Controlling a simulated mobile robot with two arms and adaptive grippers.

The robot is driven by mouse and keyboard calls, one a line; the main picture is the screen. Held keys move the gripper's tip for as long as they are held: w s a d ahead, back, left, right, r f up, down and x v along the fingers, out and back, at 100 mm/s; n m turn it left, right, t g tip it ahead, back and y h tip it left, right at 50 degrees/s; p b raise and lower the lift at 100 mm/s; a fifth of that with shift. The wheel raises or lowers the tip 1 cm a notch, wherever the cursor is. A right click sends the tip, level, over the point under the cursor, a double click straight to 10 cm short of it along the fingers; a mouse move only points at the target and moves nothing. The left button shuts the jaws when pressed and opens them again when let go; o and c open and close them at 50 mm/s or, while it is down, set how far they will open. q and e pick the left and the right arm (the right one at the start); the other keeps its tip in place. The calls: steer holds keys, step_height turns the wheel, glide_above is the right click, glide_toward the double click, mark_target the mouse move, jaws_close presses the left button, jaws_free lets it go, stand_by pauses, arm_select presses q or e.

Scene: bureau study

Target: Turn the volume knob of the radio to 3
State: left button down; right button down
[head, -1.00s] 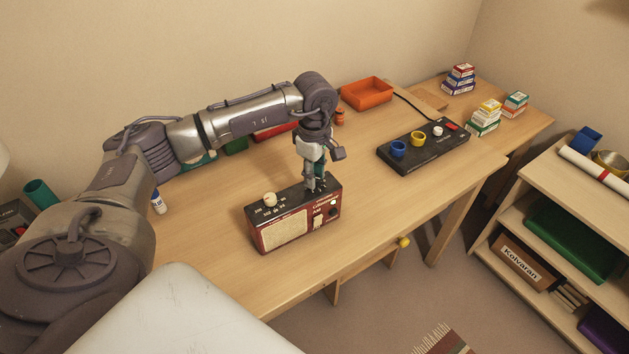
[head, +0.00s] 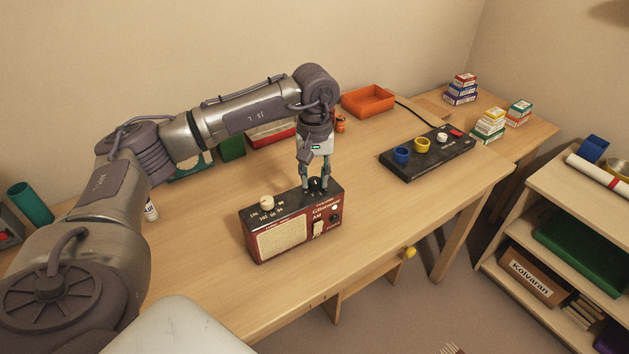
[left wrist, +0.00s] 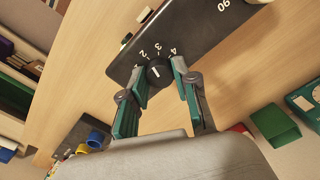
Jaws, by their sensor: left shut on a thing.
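The red and black radio (head: 290,228) stands on the desk with its speaker and switches facing me. Its black volume knob (head: 317,184) is on the top, toward the right end. My left gripper (head: 316,187) comes down from above and is shut on the knob, one finger on each side. In the left wrist view the knob (left wrist: 158,73) sits between the fingertips (left wrist: 160,69). The figures 2, 3 and 4 show around it, and a white mark is on its face. I cannot tell exactly which figure the mark meets. My right gripper is not in view.
A cream knob (head: 267,202) stands on the radio's left top. A black panel (head: 428,155) with coloured rings lies to the right. An orange tray (head: 368,101) and stacked boxes (head: 461,89) are farther back. The desk in front of the radio is clear.

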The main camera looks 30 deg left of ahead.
mark_target(314, 180)
arm_select(q)
steer(key=shift+m+b, duration=0.75)
steer(key=shift+m, duration=1.45)
steer(key=c, duration=0.9)
jaws_free()
steer(key=shift+o, duration=0.2)
step_height(314, 180, up, 12)
steer(key=shift+s+f, duration=0.1)
